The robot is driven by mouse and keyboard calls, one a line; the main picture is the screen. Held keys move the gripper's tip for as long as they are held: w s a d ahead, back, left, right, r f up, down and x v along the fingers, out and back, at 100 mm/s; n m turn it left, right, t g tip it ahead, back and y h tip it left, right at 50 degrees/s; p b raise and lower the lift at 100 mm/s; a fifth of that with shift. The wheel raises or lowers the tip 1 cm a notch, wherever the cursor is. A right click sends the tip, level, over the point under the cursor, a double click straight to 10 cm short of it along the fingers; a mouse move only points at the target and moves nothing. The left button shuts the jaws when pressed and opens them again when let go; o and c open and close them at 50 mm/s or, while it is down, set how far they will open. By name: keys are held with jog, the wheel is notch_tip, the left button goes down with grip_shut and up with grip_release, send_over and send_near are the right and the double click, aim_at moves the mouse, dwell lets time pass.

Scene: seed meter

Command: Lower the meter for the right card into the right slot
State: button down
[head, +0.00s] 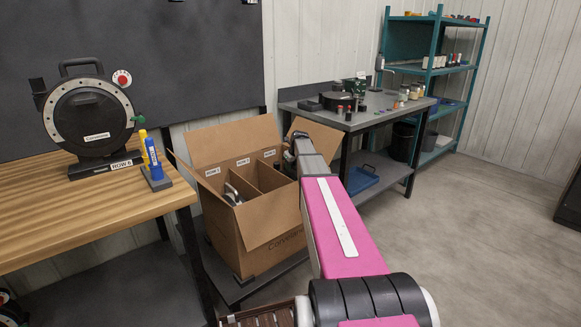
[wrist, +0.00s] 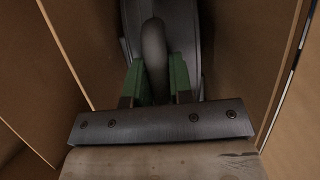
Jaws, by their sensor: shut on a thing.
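My gripper (wrist: 157,82) is shut on the handle of a round grey meter (wrist: 188,45) in the wrist view, one green finger on each side of the handle. Cardboard walls rise on both sides of this meter, so it is between walls of the box. In the head view the cardboard box (head: 273,222) stands open with three card-labelled slots, and my arm reaches to its right slot. My arm hides most of the gripper and held meter there. The meter's lower part and the slot floor are hidden. A second meter (head: 233,190) sits in the left slot; the middle slot looks empty.
A wooden bench (head: 60,205) at left holds a round black meter (head: 95,118) with a row card (head: 120,165) and a blue and yellow thing (head: 153,160). A grey workbench (head: 375,115) stands behind the box. Open flaps surround the box. Floor at right is clear.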

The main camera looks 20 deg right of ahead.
jog(key=shift+f, duration=0.5)
dwell(0.5)
jog(key=c, duration=0.9)
grip_release()
notch_tip(320, 180, up, 12)
jog(key=shift+s, duration=0.1)
dwell(0.4)
